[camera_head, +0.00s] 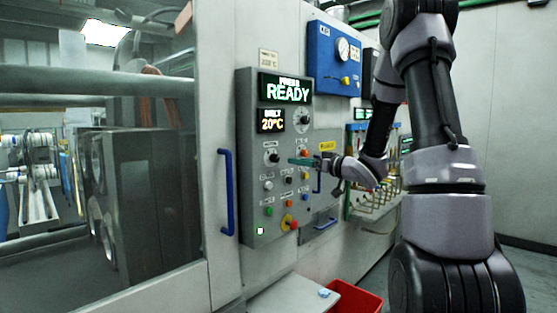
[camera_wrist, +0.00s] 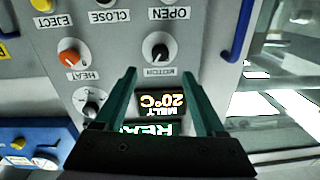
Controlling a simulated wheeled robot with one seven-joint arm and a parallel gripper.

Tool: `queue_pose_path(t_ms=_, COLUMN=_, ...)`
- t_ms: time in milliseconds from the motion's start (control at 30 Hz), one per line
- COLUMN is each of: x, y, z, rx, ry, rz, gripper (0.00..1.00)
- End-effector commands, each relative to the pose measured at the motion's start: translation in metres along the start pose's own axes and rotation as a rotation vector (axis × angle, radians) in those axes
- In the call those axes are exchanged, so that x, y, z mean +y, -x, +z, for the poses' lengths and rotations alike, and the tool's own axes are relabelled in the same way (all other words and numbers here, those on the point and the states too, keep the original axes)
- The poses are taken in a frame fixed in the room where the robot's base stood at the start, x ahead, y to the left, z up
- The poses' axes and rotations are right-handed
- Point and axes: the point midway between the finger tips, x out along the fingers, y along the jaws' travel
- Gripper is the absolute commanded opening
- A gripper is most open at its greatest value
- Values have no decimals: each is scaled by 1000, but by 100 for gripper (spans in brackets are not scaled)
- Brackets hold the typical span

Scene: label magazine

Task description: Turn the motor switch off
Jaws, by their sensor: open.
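The motor switch is a black rotary knob (camera_head: 271,157) on the grey control panel (camera_head: 250,190), left of an orange knob. In the wrist view, which shows the panel upside down, the motor knob (camera_wrist: 156,46) has its label beside it. In the wrist view my gripper (camera_wrist: 158,68) is open and empty. The knob appears between and just beyond the fingertips, with no visible contact.
The orange heat knob (camera_wrist: 68,52) is beside the motor knob. The panel display (camera_head: 285,90) reads READY, and the melt display (camera_head: 271,121) reads 20°C. A red and yellow button (camera_head: 289,222) sits lower. A blue handle (camera_head: 226,192) stands left; a red bin (camera_head: 354,298) is below.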

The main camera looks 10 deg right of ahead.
Motion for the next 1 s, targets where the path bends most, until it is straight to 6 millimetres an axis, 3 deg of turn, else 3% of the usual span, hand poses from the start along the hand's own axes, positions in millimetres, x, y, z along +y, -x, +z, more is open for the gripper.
queue_pose_path(t_ms=500, x=0, y=-88, z=0, rx=0, ry=3, rz=1, gripper=72)
queue_pose_path(t_ms=700, x=0, y=-100, z=-1, rx=0, ry=3, rz=2, gripper=72)
queue_pose_path(t_ms=967, x=0, y=-101, z=-1, rx=0, ry=2, rz=3, gripper=72)
queue_pose_path(t_ms=1000, x=0, y=-101, z=-1, rx=0, ry=2, rz=3, gripper=56)
